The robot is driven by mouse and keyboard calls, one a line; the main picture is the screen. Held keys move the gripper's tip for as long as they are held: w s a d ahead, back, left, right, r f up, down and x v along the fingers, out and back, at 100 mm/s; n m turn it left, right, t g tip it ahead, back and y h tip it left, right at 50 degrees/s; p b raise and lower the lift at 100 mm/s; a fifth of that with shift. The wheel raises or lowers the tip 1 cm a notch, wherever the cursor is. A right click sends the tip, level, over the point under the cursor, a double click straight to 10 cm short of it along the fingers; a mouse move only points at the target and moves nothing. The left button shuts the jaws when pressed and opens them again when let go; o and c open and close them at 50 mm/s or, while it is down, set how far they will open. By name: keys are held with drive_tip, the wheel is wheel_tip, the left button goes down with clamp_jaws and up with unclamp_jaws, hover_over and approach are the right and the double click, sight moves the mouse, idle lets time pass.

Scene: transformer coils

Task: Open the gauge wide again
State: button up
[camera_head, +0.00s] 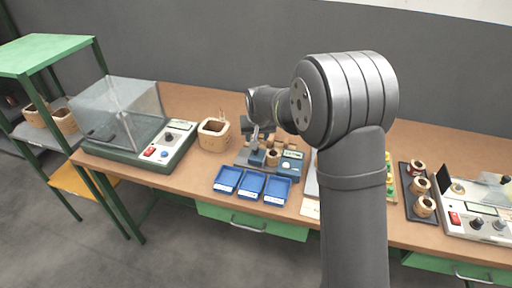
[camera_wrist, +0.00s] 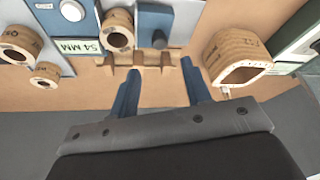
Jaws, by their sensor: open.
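The gauge (camera_head: 289,166) is a small blue-grey device on the bench, behind the blue trays. In the wrist view, part of the gauge (camera_wrist: 153,28) shows at the top, near a label reading 54 MM. A round wooden-looking coil (camera_wrist: 118,38) sits at the gauge; I cannot tell how widely its jaws stand apart. My gripper (camera_wrist: 158,68) has its two blue fingers spread, with no object held between them. A brown pronged wooden piece (camera_wrist: 136,60) lies just beyond the fingertips. In the head view my gripper (camera_head: 257,146) is over the gauge area, partly hidden by my arm.
A squarish coil (camera_wrist: 240,58) stands close to the right finger; it also shows in the head view (camera_head: 213,134). Blue trays (camera_head: 252,185) line the front edge. A clear-covered tester (camera_head: 125,125) is left; a dark coil tray (camera_head: 408,199) and another tester (camera_head: 480,218) are right.

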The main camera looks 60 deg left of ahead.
sight(258, 154)
drive_tip(key=x, duration=0.8)
drive_tip(key=shift+f, duration=0.3)
drive_tip(key=shift+c, duration=0.2)
